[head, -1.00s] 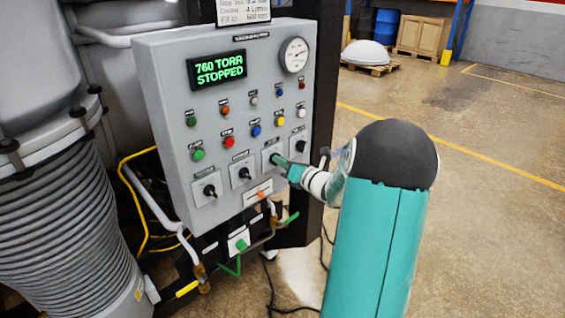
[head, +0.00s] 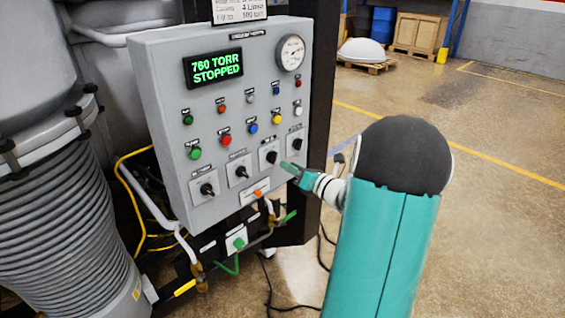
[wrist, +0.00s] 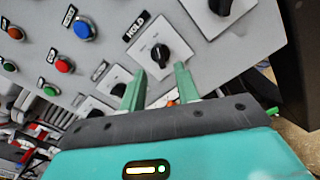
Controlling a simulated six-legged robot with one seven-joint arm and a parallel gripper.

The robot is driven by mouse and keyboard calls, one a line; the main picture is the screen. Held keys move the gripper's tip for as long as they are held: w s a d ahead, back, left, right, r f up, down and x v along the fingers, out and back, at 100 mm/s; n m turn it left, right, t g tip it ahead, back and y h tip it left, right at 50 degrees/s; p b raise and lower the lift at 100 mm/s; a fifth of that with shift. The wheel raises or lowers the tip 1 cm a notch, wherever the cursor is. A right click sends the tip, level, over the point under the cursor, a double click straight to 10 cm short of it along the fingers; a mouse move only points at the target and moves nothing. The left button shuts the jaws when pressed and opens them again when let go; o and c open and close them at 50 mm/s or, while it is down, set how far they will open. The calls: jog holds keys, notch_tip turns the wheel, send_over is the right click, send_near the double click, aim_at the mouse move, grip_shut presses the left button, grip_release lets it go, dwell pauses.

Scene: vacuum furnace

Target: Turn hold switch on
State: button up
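The hold switch is a black rotary knob on a white square plate, third from the left in the lower row of the grey panel in the head view (head: 271,157). In the wrist view the hold switch (wrist: 160,54) sits just beyond my fingertips, with the HOLD label (wrist: 137,25) beside it. My gripper (head: 287,167) is off the panel, just right of and below the knob. In the wrist view my gripper's (wrist: 159,80) two green fingers are apart with nothing between them. The knob's position markings are too small to read.
The control panel (head: 160,110) carries several coloured buttons, a gauge (head: 291,53) and a display (head: 213,68) reading 760 TORR STOPPED. Other black knobs flank the hold switch, the nearest to its right (head: 297,144). Pipes and valves sit below. Open floor lies to the right.

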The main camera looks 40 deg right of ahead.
jog(key=s, duration=0.8)
jog(key=a+r+n+g+y, duration=0.2)
jog(key=a+n+g+y, duration=0.65)
jog(key=a+n, duration=1.6)
jog(key=s+a+r+n+g+h, duration=0.3)
jog(key=s+a+n+h, duration=0.6)
jog(key=n, duration=0.8)
jog(key=s+a+g, duration=0.1)
jog(key=a, duration=0.2)
jog(key=shift+s+a+r, duration=0.2)
jog(key=shift+s+r, duration=0.05)
jog(key=shift+r, duration=0.05)
